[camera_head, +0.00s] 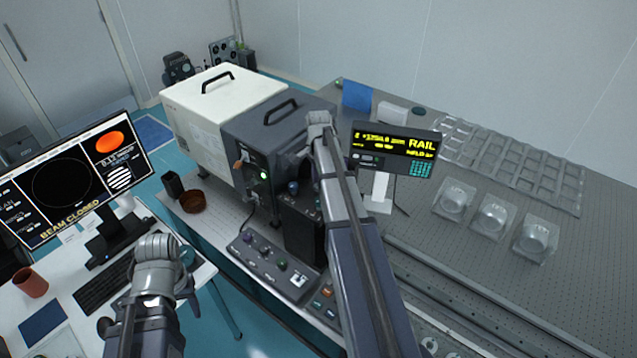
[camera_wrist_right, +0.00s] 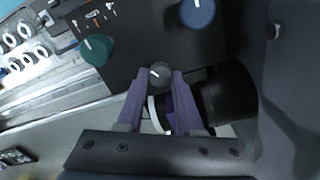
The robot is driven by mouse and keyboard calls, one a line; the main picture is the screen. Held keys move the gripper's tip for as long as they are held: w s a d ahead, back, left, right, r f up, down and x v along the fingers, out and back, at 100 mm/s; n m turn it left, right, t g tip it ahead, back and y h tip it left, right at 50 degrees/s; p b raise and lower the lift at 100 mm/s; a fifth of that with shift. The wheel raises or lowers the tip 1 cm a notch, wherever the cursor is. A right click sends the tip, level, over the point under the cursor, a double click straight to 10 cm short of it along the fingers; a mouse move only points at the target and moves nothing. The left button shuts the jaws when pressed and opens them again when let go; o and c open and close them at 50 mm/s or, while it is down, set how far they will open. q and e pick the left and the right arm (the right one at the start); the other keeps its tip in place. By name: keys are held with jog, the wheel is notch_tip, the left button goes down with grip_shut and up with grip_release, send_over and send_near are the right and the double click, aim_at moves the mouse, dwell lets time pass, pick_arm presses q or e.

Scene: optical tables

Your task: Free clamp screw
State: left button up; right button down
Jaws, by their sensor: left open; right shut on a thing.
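In the right wrist view, my right gripper (camera_wrist_right: 163,74) has its two purple fingers closed on a small dark grey knob with a white mark (camera_wrist_right: 159,70), which appears to be the clamp screw. Behind the fingers lies a black cylinder (camera_wrist_right: 232,93) with a white ring near its left end. In the head view, my right arm reaches over the bench to the dark grey box, and its fingers and the knob are hidden there. My left gripper (camera_head: 185,281) is low at the left by the desk, away from the bench equipment; its fingers are hard to make out.
A green knob (camera_wrist_right: 96,49) and a blue knob (camera_wrist_right: 197,12) flank the held knob. A dark grey box (camera_head: 262,150) and a white box (camera_head: 215,110) stand behind. A rail display (camera_head: 396,149) stands right of my arm. Clear cases (camera_head: 493,217) sit at right.

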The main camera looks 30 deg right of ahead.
jog(key=c, duration=0.5)
grip_release()
jog(key=shift+c, duration=0.2)
jog(key=shift+r, duration=0.1)
notch_tip(320, 180, up, 8)
jog(key=p, duration=0.7)
jog(key=shift+p, duration=0.4)
jog(key=shift+f, duration=0.2)
jog(key=s+a+n, duration=0.7)
jog(key=a+n, duration=0.3)
jog(key=a, duration=0.3)
jog(key=s+a+n, duration=0.7)
jog(key=a+n, duration=0.2)
jog(key=a, duration=0.3)
jog(key=s+a+f+n+b, duration=0.1)
jog(key=a+f+b, duration=0.2)
jog(key=f+b, duration=0.4)
jog(key=s+a+f+n+b, duration=0.1)
jog(key=s+a+f+b, duration=0.1)
jog(key=a+f+b, duration=0.2)
jog(key=s+a+f+n+h+b, duration=0.1)
jog(key=a+f+b, duration=0.3)
jog(key=f+b, duration=0.6)
jog(key=shift+s+f+n+b, duration=0.2)
jog(key=shift+s+n+b, duration=0.1)
jog(key=shift+s+n, duration=0.15)
